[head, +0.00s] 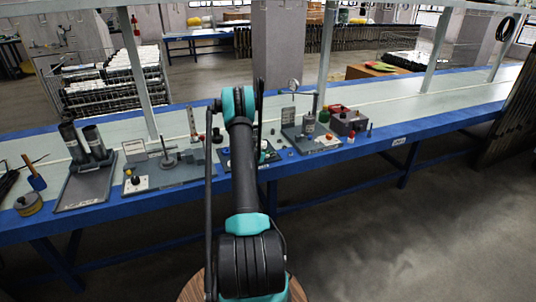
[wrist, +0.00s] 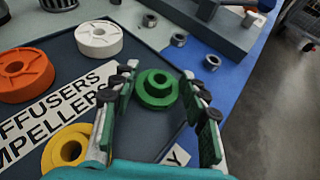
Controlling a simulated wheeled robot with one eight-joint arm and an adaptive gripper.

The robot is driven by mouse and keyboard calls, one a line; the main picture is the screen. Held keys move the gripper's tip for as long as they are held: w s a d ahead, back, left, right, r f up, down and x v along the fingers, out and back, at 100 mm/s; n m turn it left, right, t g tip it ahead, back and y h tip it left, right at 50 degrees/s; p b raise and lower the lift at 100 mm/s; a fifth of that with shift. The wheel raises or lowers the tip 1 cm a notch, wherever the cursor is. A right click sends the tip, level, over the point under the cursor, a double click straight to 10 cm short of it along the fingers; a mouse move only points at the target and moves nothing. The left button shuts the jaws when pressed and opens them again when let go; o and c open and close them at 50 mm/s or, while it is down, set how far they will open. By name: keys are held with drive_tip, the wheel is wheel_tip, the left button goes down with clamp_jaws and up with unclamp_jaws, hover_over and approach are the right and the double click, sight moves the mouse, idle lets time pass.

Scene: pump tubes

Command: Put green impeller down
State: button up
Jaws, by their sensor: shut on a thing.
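The green impeller (wrist: 154,88) is a round ringed disc with a centre hole, in the middle of the wrist view. My gripper (wrist: 160,80) has one finger on each side of it and is shut on it. The impeller is over the dark tray (wrist: 143,125), near its right edge; I cannot tell whether its underside touches the tray. In the head view my arm hides the gripper and the green impeller, and the dark tray (head: 224,158) shows only in part.
An orange impeller (wrist: 22,70), a white one (wrist: 99,38) and a yellow one (wrist: 67,151) lie left of the gripper, beside a white label (wrist: 55,112). Small metal nuts (wrist: 179,40) lie beyond the tray. The blue bench edge (wrist: 240,88) is at right.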

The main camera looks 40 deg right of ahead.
drive_tip(key=o, duration=1.4)
drive_tip(key=shift+f, duration=0.1)
drive_tip(key=shift+o, duration=0.2)
